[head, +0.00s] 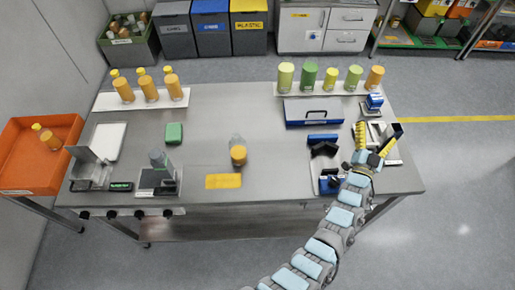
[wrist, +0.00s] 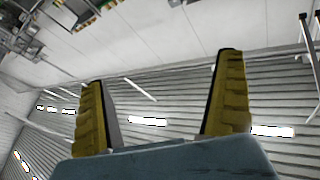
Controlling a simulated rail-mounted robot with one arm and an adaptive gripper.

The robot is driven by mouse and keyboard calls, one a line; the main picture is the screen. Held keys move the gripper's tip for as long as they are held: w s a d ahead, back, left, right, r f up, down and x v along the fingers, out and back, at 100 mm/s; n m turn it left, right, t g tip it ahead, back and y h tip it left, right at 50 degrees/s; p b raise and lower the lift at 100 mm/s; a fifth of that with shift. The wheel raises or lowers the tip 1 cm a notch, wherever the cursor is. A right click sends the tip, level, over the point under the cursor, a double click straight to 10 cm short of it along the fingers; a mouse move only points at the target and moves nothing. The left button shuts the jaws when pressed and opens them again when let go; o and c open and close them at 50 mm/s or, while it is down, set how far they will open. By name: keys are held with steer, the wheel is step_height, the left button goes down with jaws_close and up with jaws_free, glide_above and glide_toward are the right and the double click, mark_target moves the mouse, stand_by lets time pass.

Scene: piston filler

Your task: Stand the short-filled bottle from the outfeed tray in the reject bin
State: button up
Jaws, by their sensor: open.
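My gripper (head: 377,138) is open above the right end of the table, fingers pointing up and away. In the wrist view its fingers (wrist: 162,105) are wide apart with nothing between them. A white tray (head: 102,102) at the back left holds three orange-filled bottles with yellow caps (head: 149,90); I cannot tell which is short-filled. A bottle (head: 238,153) with orange low down and a clear upper part stands alone mid-table. An orange-red bin (head: 25,178) at the far left holds one yellow-capped orange bottle (head: 48,139); whether it stands is unclear.
The middle is mostly free.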

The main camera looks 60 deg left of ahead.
steer(key=w+a+r+m+g+h+p, duration=0.2)
steer(key=w+a+r+m+h+p, duration=0.15)
steer(key=w+a+r+m, duration=0.45)
steer(key=w+a+r+m+g+h+p, duration=0.1)
steer(key=a+r+m+h, duration=0.15)
steer(key=a, duration=0.25)
steer(key=m+g+h+p, duration=0.6)
steer(key=m+g+p, duration=0.1)
steer(key=m+g, duration=0.7)
glide_above(237, 135)
step_height(237, 135, down, 5)
steer(key=g, duration=0.1)
steer(key=shift+n, duration=0.45)
step_height(237, 135, down, 11)
steer(key=shift+r+b, duration=0.1)
steer(key=shift+b, duration=0.4)
steer(key=shift+a+f, duration=0.1)
steer(key=shift+f, duration=3.1)
